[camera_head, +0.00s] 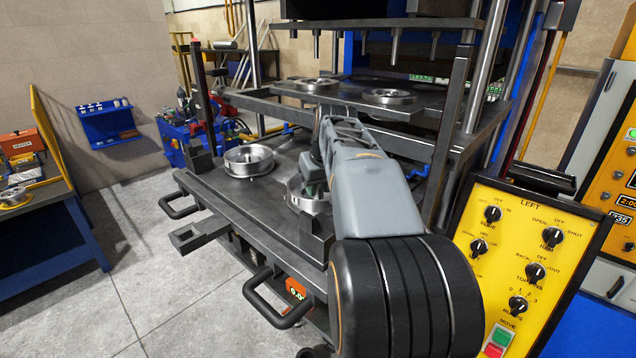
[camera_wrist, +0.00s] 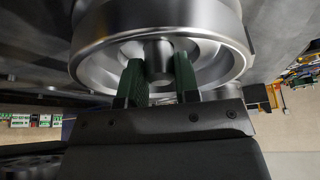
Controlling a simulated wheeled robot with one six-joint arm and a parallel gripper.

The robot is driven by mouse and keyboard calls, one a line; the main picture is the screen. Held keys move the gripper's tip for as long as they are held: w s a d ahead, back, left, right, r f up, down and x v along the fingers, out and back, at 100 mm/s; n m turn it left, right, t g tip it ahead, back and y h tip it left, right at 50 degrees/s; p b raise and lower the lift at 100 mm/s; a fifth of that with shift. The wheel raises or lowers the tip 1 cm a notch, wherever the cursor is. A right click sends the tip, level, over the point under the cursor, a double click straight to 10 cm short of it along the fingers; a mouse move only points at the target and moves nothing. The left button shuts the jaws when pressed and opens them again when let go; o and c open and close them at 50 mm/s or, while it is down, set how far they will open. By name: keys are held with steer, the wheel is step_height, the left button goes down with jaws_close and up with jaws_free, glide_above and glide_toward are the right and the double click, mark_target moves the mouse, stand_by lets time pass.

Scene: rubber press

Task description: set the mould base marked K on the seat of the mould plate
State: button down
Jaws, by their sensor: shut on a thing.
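My gripper (camera_wrist: 158,72) is shut on the central post of a round silver mould base (camera_wrist: 88,52), with a green finger on each side of the post. In the head view this held mould base (camera_head: 303,203) is at the right front part of the dark mould plate (camera_head: 212,187), partly hidden by my arm. I cannot tell whether it touches the plate. No letter K is readable on it. A second mould base (camera_head: 248,162) sits on the plate to the left, apart from the gripper.
Two round metal parts (camera_head: 317,84) (camera_head: 388,96) lie on the press's upper shelf (camera_head: 350,97) behind. Press posts (camera_head: 447,125) stand close to the right of my arm. A yellow control panel (camera_head: 519,263) is at right front. The plate's front handles (camera_head: 272,305) stick out.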

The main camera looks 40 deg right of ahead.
steer(key=c, duration=0.8)
jaws_free()
steer(key=shift+c, duration=0.2)
steer(key=v, duration=1.2)
